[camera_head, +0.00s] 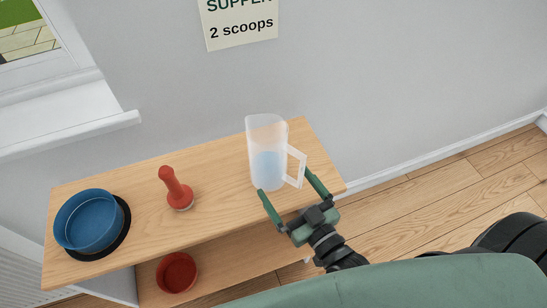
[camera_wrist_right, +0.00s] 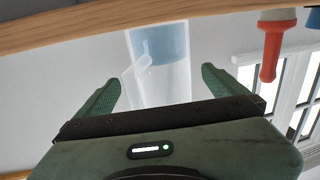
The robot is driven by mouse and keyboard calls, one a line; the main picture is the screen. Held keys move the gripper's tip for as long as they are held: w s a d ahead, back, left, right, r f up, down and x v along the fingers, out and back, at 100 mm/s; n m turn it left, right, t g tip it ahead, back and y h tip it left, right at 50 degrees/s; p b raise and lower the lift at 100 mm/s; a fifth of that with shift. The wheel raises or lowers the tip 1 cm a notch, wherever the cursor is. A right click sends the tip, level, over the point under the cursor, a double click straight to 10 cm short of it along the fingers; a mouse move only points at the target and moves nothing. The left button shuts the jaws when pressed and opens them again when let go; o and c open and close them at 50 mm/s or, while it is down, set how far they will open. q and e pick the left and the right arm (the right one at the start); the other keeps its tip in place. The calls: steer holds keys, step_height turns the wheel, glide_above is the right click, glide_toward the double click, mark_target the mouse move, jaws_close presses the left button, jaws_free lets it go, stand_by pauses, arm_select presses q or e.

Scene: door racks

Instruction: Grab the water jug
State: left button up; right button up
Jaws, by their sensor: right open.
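The water jug (camera_head: 264,145) is a clear, tall jug with bluish water in its lower part. It stands upright on the right part of the wooden shelf top, its handle (camera_head: 296,166) facing right. My right gripper (camera_head: 289,184) is open, its green fingers pointing at the lower part of the jug and the handle. In the right wrist view the jug (camera_wrist_right: 160,50) appears upside down, between and beyond the open fingertips (camera_wrist_right: 160,82). I cannot tell whether a finger touches it. My left gripper is not in view.
On the wooden shelf (camera_head: 225,200) stand a red scoop-like object (camera_head: 175,188) and a blue bowl (camera_head: 88,220) on a black base. A red bowl (camera_head: 176,272) sits on the lower level. A wall sign (camera_head: 240,22) reads "2 scoops". The windowsill (camera_head: 70,142) juts out at left.

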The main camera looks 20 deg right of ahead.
mark_target(277, 174)
steer(key=x, duration=0.1)
steer(key=p+x, duration=0.1)
steer(key=x, duration=0.3)
steer(key=shift+s+a+r, duration=0.1)
steer(key=shift+r, duration=0.2)
steer(key=shift+w, duration=0.25)
steer(key=shift+c, duration=0.3)
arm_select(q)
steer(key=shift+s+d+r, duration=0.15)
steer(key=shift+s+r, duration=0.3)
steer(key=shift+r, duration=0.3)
arm_select(e)
steer(key=c, duration=1.8)
steer(key=shift+r, duration=0.1)
